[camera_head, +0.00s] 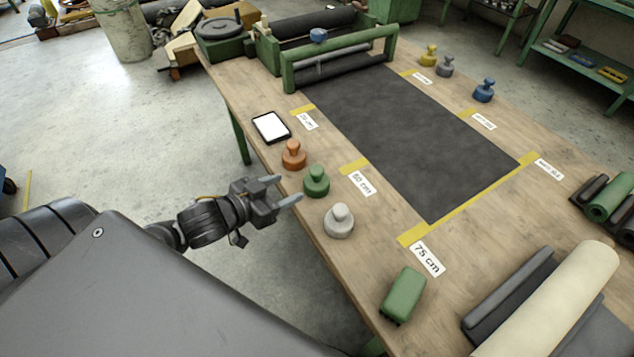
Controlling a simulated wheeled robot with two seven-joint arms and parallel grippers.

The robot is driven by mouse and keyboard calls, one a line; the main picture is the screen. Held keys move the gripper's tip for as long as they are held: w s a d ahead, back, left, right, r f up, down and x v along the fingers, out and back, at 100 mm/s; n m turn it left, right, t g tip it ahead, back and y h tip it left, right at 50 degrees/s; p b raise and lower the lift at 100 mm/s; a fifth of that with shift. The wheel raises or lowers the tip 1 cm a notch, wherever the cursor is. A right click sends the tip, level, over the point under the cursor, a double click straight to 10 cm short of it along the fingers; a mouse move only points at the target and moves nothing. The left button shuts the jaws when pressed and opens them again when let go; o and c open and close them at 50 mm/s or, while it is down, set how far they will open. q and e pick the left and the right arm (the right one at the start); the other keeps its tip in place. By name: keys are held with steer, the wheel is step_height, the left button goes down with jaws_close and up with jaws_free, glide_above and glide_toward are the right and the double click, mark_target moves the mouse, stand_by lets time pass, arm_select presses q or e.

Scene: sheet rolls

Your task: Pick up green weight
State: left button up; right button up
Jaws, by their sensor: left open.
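The green weight (316,182) stands upright on the wooden table (265,95), near its left edge. It is between an orange weight (293,155) and a light grey weight (338,219). My left gripper (286,190) comes in from the left with its two fingers apart and empty. Its fingertips point at the green weight and appear just short of it, by the table edge. My right gripper is not in view.
A black sheet (425,140) lies on the table with yellow tape marks and length labels. A white-screened tablet (271,127) lies behind the orange weight. A green block (403,294) is nearer the front. Rolls (555,300) lie front right.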

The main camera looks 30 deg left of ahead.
mark_target(311, 173)
arm_select(q)
steer(key=shift+h, duration=0.4)
steer(key=w, duration=0.1)
steer(key=w+d, duration=0.1)
steer(key=w, duration=0.1)
steer(key=w+d, duration=0.1)
steer(key=w, duration=0.1)
steer(key=shift+w+d+f, duration=0.1)
steer(key=shift+w+d, duration=0.05)
steer(key=shift+a+p+x, duration=0.1)
steer(key=shift+p+x, duration=0.1)
steer(key=shift+x, duration=1.1)
steer(key=shift+a+p+x, duration=0.15)
steer(key=shift+p+x, duration=0.05)
steer(key=shift+x, duration=1.1)
steer(key=shift+f, duration=0.1)
jaws_close()
steer(key=shift+w, duration=0.1)
